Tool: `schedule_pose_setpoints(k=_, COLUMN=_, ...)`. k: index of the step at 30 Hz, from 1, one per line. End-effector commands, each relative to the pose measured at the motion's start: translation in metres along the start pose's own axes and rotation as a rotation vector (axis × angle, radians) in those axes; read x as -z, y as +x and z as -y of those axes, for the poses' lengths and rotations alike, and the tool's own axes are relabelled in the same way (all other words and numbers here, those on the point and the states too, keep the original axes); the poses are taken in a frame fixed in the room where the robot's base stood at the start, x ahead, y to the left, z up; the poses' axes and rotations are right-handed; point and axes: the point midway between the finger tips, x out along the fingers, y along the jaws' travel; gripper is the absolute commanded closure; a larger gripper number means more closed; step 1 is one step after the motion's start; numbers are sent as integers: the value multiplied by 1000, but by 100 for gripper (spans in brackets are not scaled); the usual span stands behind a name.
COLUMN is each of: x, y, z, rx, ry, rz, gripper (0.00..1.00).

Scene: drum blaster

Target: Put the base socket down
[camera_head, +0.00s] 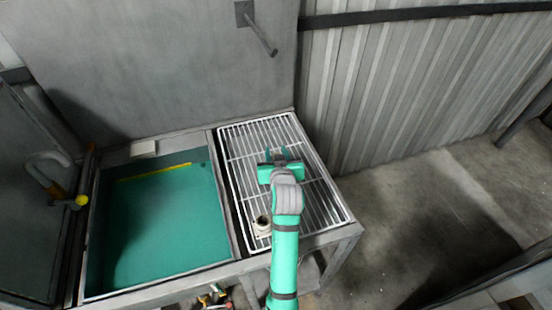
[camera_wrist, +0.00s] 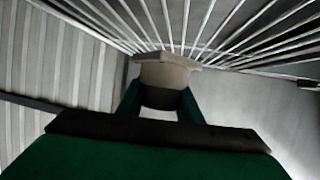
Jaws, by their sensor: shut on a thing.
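My gripper (camera_head: 276,156) is over the wire rack (camera_head: 244,140), toward its far half, with its fingers pointing to the back wall. In the wrist view, my two green fingers are shut on a beige-grey piece with a flared rim (camera_wrist: 165,75), which I take to be the base socket. The rack's bars lie just beyond it. I cannot tell whether it touches them. In the head view my gripper mostly hides this piece.
A small beige round part (camera_head: 262,225) sits on the rack's near left, close to my arm. A teal-lined basin (camera_head: 160,225) with a yellow strip (camera_head: 155,172) is left of the rack. A metal rod (camera_head: 262,35) sticks out of the wall. The rack around my gripper is clear.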

Motion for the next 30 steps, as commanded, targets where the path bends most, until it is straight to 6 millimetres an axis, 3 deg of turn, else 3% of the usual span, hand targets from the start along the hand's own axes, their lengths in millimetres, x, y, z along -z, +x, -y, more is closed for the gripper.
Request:
schedule_pose_setpoints(k=5, x=-4, y=9, z=0, rx=-1, ry=0, rz=-3, gripper=100)
schedule_pose_setpoints(k=12, x=-30, y=19, z=0, rx=-1, ry=-1, rz=-1, gripper=100)
schedule_pose_setpoints(k=24, x=-34, y=21, z=0, rx=-1, ry=-1, rz=-3, gripper=100)
schedule_pose_setpoints(k=25, x=-35, y=21, z=0, rx=-1, ry=0, rz=-1, gripper=61)
schedule_pose_setpoints(k=27, x=-35, y=21, z=0, rx=-1, ry=0, rz=-1, gripper=49)
schedule_pose_setpoints(k=30, x=-35, y=21, z=0, rx=-1, ry=0, rz=0, gripper=49)
